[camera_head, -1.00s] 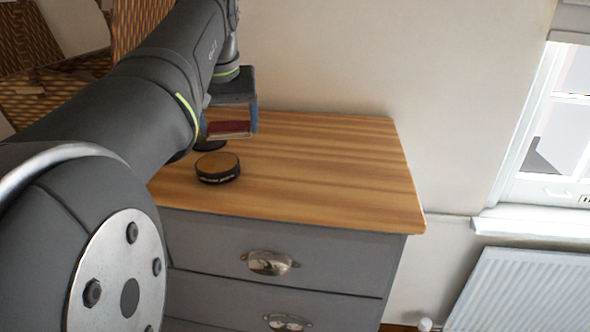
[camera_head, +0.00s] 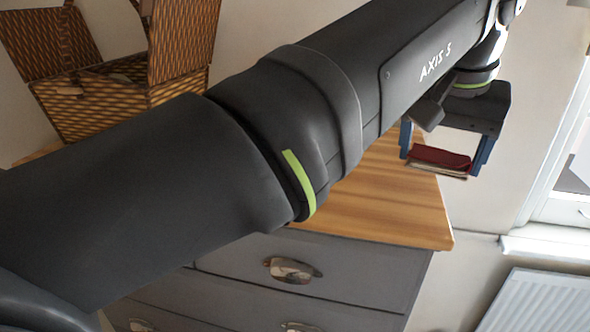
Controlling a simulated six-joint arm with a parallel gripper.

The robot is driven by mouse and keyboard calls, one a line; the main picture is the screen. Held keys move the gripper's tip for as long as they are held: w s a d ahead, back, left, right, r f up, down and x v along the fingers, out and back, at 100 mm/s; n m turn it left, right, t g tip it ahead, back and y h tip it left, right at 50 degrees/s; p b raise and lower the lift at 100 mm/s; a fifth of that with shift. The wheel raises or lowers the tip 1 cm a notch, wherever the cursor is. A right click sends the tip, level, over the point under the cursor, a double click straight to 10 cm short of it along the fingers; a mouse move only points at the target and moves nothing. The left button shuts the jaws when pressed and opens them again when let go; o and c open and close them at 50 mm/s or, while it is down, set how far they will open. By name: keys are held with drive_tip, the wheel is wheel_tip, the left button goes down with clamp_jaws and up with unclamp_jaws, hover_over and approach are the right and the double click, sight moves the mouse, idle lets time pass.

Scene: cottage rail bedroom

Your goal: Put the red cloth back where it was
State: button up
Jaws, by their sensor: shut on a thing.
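The red cloth (camera_head: 438,157) looks folded, with a pale layer along its lower edge. My gripper (camera_head: 444,164) has its blue fingers on either side of the cloth and is shut on it. It holds the cloth near the right end of the wooden dresser top (camera_head: 395,215), in front of the wall. The cloth appears to be above the surface, but its exact height is hard to tell. My arm crosses the view and hides much of the dresser top.
A wicker basket (camera_head: 180,50) with a raised lid stands at the upper left. The grey dresser drawers (camera_head: 350,265) are below the top. A window (camera_head: 570,200) and a white radiator (camera_head: 545,305) are at the right. The front right part of the dresser top looks bare.

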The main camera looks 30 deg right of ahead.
sight(421, 145)
drive_tip(key=s+r+m, duration=0.1)
drive_tip(key=s, duration=0.6)
drive_tip(key=w+f, duration=0.2)
drive_tip(key=w, duration=0.1)
drive_tip(key=w+d+f, duration=0.1)
drive_tip(key=w+f, duration=0.1)
drive_tip(key=w, duration=0.2)
drive_tip(key=w+d+f, duration=0.1)
drive_tip(key=w+f, duration=0.2)
drive_tip(key=shift+w, duration=0.35)
drive_tip(key=shift+f, duration=2)
drive_tip(key=shift+f, duration=0.15)
drive_tip(key=o, duration=0.9)
drive_tip(key=shift+m+g, duration=0.3)
drive_tip(key=shift+o, duration=0.2)
drive_tip(key=v, duration=1.2)
drive_tip(key=shift+a, duration=0.2)
